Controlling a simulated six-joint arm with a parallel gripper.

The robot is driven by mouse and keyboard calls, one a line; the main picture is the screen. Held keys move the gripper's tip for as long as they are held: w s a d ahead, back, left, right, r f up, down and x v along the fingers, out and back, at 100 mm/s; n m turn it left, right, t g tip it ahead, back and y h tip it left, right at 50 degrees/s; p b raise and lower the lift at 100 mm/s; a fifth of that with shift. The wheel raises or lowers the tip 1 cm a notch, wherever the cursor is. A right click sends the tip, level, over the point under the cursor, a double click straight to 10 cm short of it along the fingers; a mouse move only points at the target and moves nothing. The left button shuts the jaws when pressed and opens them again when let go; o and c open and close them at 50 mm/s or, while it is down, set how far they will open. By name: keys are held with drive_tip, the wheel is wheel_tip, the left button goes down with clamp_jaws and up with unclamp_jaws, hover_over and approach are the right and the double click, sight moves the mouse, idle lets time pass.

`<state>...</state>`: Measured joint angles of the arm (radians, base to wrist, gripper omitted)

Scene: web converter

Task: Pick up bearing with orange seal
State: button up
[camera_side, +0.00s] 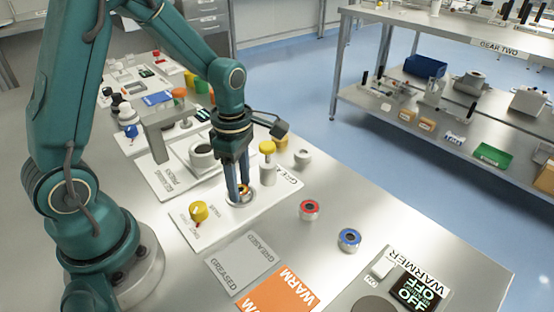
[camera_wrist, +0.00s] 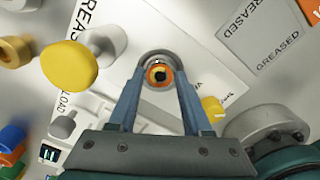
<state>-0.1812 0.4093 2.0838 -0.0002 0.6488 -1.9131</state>
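The bearing with the orange seal (camera_wrist: 160,76) sits low between my fingertips in the wrist view, at a round metal seat on the white grease plate. In the side view only a small orange-brown part of it (camera_side: 245,188) shows by the fingers. My gripper (camera_side: 239,194) points straight down with a finger on either side of the bearing. In the wrist view the fingertips (camera_wrist: 161,72) lie close against its edges. I cannot tell whether they touch or press on it.
A yellow-topped post (camera_side: 267,148) and a yellow knob (camera_side: 198,211) stand near my gripper. A red-sealed bearing (camera_side: 309,209) and a blue-sealed bearing (camera_side: 349,240) lie to the right on the bench. A grey "GREASED" mat (camera_side: 243,262) and an orange "WARM" mat (camera_side: 282,293) lie in front.

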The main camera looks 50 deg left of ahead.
clamp_jaws()
drive_tip(key=shift+r, duration=3)
